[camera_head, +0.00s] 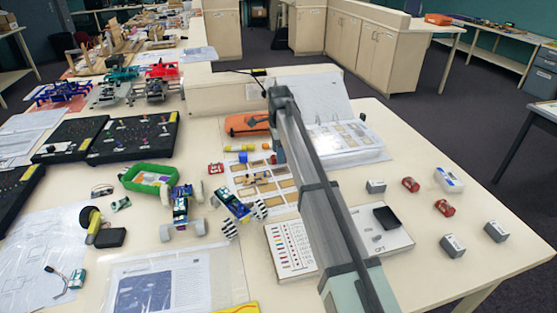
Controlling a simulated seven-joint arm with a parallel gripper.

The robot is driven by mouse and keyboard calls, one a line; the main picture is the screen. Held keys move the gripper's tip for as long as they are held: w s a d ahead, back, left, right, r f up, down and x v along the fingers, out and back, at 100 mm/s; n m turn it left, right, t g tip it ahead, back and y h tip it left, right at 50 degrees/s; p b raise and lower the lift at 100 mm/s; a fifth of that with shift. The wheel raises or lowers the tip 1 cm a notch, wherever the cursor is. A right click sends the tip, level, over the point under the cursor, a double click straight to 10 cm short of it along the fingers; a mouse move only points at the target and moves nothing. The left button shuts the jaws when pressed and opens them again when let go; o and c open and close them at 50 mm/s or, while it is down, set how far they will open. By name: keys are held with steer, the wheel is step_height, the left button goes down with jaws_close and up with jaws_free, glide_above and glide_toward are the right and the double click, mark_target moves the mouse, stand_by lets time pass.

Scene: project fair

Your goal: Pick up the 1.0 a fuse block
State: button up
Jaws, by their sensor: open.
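Small blocks that could be fuse blocks lie on the right part of the table: grey ones (375,187), (453,246) and (496,232), and red ones (410,184) and (445,208). Their markings are too small to read, so I cannot tell which is the 1.0 a fuse block. All of them rest on the table, apart from my arm. My arm rises from the bottom edge to a bend near the binder. My gripper cannot be made out; it seems hidden behind the arm.
A white and blue item (449,180) lies near the red blocks. A white board (395,240) with a dark pad lies beside my arm. Bare table surrounds the blocks.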

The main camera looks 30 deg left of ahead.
steer(key=shift+f, duration=0.85)
steer(key=shift+c, duration=0.4)
steer(key=c, duration=1.1)
